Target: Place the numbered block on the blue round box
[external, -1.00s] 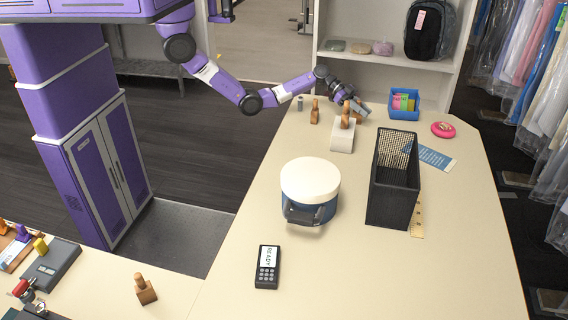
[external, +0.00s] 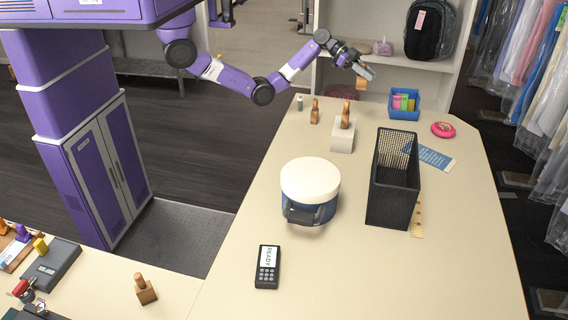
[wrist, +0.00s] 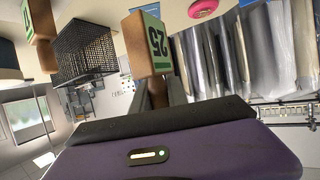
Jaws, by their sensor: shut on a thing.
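My gripper (external: 366,73) is raised above the far end of the counter and shut on a wooden block (external: 362,83). In the wrist view the held block (wrist: 155,45) has a green face marked 25, between the fingers. The blue round box (external: 322,211) stands mid-counter, nearer the camera, with a white top and a dark piece on its front. My gripper is well apart from it, behind and to the right.
A white block (external: 343,138) with a wooden piece (external: 346,115) on it stands below my gripper. Another wooden piece (external: 315,112) is beside it. A black mesh basket (external: 392,190), blue bin (external: 404,113) and pink ring (external: 443,129) stand right. A keypad device (external: 267,267) lies in front.

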